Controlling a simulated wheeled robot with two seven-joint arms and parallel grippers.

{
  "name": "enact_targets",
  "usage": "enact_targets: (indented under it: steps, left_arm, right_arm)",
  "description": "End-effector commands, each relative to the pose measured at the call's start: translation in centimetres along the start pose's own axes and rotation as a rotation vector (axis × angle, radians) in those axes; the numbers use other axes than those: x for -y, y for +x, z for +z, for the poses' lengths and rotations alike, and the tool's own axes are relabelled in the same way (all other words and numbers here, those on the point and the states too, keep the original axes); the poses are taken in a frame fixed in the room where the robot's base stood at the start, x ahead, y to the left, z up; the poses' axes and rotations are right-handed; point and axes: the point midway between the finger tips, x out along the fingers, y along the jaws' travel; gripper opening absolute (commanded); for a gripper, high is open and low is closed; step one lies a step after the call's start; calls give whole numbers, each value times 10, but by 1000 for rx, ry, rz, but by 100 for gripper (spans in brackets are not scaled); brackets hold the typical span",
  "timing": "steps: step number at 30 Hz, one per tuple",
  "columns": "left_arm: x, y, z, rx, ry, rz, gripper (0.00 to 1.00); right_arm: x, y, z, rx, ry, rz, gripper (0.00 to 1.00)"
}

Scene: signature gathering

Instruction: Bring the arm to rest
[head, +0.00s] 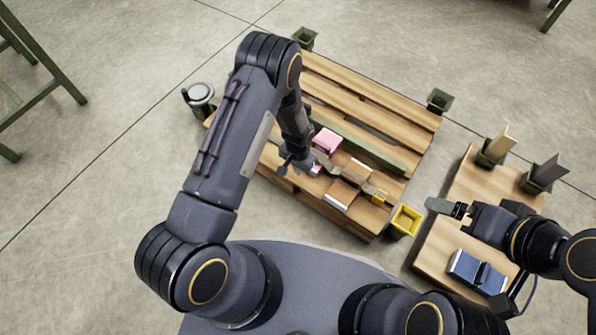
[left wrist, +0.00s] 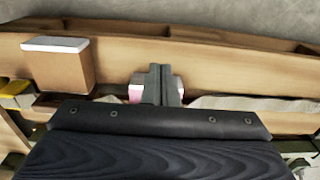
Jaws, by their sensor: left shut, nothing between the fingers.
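My left gripper (head: 314,167) reaches down over the wooden pallet table (head: 385,100). Its fingers are together, and they show upright in the middle of the left wrist view (left wrist: 157,84) with nothing between them. A pink and white item (left wrist: 135,92) shows partly behind the fingers. In the head view a pink box (head: 327,140) lies just beyond the gripper.
A white-topped brown box (left wrist: 58,64) stands left of the fingers. A yellow bin (head: 406,220) sits by the pallet's near right corner. Dark green bins (head: 303,38) (head: 439,101) stand at the far corners. The right table (head: 480,190) holds a blue-grey box (head: 477,272).

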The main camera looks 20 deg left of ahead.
Motion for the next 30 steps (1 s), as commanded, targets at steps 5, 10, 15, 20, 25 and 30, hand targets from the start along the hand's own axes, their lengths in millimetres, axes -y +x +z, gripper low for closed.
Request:
enact_targets:
  steps: [5,10,15,20,25,30]
  left_arm:
    - [0,-24,0,0,0,0,0]
    - [0,-28,0,0,1,0,0]
    - [0,-29,0,0,-1,0,0]
    - [8,-58,-5,-24,-45,18,0]
    - [27,-144,-4,-91,-164,80,0]
    - [39,-235,20,-168,-272,155,0]
  right_arm:
    - [4,-8,-4,0,0,0,99]
    - [4,-9,-4,0,0,0,99]
    - [4,-9,-4,0,0,0,99]
    - [4,-9,-4,0,0,0,99]
    - [4,-9,-4,0,0,0,99]
    - [4,-9,-4,0,0,0,99]
